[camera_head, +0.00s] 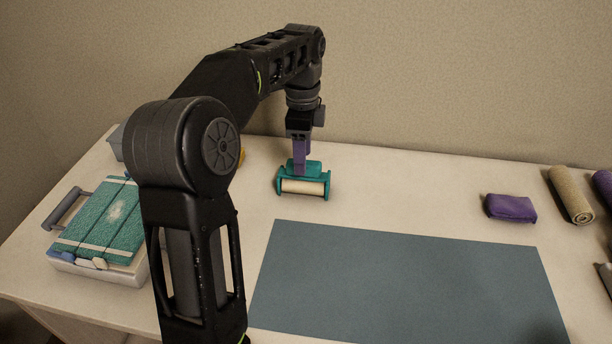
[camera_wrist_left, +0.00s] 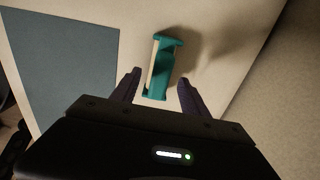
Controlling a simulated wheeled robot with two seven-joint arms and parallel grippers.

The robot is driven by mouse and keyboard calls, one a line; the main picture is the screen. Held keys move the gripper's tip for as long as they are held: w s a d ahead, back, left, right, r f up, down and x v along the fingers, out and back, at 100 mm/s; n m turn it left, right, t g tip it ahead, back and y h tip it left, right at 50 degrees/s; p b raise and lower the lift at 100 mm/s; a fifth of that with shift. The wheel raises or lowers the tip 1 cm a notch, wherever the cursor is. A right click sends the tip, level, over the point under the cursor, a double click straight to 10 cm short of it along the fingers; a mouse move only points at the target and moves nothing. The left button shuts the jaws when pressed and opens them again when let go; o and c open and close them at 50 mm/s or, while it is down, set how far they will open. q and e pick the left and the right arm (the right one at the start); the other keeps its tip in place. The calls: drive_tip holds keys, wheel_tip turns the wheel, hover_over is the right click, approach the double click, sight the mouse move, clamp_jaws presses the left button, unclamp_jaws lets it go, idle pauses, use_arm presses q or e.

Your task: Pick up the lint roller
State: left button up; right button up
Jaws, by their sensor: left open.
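The lint roller (camera_head: 303,186) has a teal frame and a cream roll. It stands on the table beyond the back edge of the grey mat. My left gripper (camera_head: 300,170) points down just above and behind it, partly overlapping it in the head view. In the left wrist view the lint roller (camera_wrist_left: 160,66) lies ahead of and between the two spread purple fingers of the left gripper (camera_wrist_left: 158,84). The fingers are open and appear empty. Whether they touch the roller cannot be told. My right gripper is not in view.
A grey-blue mat (camera_head: 405,285) covers the front middle of the table (camera_head: 400,190). A purple pouch (camera_head: 510,208) and a rolled beige towel (camera_head: 571,195) lie at the right. A wall closes off the back.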

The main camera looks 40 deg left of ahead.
sight(304, 179)
use_arm(q)
drive_tip(key=shift+d, duration=0.1)
drive_tip(key=shift+f+b, duration=0.45)
drive_tip(key=shift+f, duration=0.85)
wheel_tip(304, 179, down, 5)
drive_tip(key=shift+w+f+p, duration=0.1)
drive_tip(key=shift+w+p, duration=0.05)
drive_tip(key=shift+p, duration=0.15)
drive_tip(key=shift+c, duration=0.3)
clamp_jaws()
